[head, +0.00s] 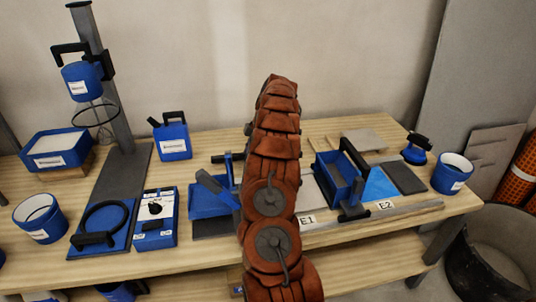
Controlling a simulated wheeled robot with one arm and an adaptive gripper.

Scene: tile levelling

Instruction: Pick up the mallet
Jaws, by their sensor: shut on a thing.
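I cannot make out the mallet for sure in the head view. My orange-brown padded arm rises through the middle of the picture and covers part of the bench. My gripper does not show; the arm hides it. A short dark bar (225,158) sticks out to the left from behind the arm, above a blue upright piece (230,174). I cannot tell whether it belongs to the mallet.
The wooden bench (85,180) holds a mixer stand (105,80) at left, a blue control box (155,217), a blue tray (203,207), and a blue caddy (342,176) right of my arm. A metal straightedge (375,214) lies along the front. A blue bucket (451,175) stands at right.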

